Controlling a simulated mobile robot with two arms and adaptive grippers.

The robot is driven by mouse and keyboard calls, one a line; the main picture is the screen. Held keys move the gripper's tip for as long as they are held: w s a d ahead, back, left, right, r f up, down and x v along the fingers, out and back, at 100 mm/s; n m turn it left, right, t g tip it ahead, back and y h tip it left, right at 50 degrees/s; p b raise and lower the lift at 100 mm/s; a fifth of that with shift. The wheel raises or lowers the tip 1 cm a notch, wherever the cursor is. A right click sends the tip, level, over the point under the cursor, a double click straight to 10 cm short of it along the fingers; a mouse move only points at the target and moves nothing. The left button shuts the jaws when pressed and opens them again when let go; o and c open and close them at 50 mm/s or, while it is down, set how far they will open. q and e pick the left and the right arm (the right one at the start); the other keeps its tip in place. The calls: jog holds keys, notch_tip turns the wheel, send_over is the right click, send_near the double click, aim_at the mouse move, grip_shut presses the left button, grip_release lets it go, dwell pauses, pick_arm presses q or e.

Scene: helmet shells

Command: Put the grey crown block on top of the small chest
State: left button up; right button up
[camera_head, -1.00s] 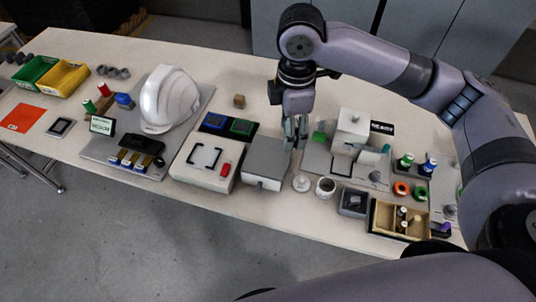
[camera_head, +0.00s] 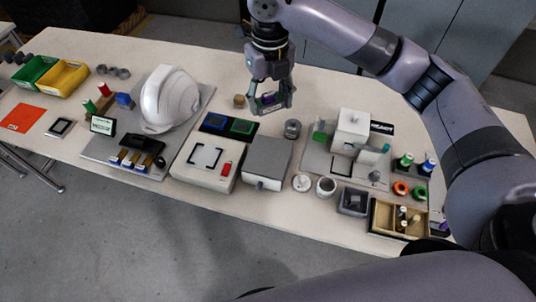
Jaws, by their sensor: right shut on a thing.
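A grey box with a small knob on its front, likely the small chest (camera_head: 267,157), stands at the table's middle front. Its flat top is bare. A dark grey square block with a raised rim, perhaps the crown block (camera_head: 353,201), sits on the table to its right. My right gripper (camera_head: 273,104) is above the table behind the chest, shut on a small dark, purple-tinted piece (camera_head: 267,98) that the fingers partly hide. I cannot tell exactly what the piece is. My left gripper is not in view.
A round grey piece (camera_head: 292,129) stands behind the chest's right side. A tan cube (camera_head: 239,100) is left of my right gripper. A white console (camera_head: 205,164) adjoins the chest on the left.

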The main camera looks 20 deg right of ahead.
jog(key=shift+f, duration=0.25)
jog(key=p, duration=0.3)
send_over(269, 158)
notch_tip(269, 158, down, 15)
jog(key=shift+r, duration=0.15)
notch_tip(269, 158, down, 4)
jog(key=shift+r+p, duration=0.1)
jog(key=shift+p, duration=0.25)
jog(key=shift+w+f, duration=0.1)
jog(key=shift+f, duration=0.4)
jog(key=shift+f, duration=0.1)
jog(key=o, duration=1.2)
jog(key=shift+c, duration=0.2)
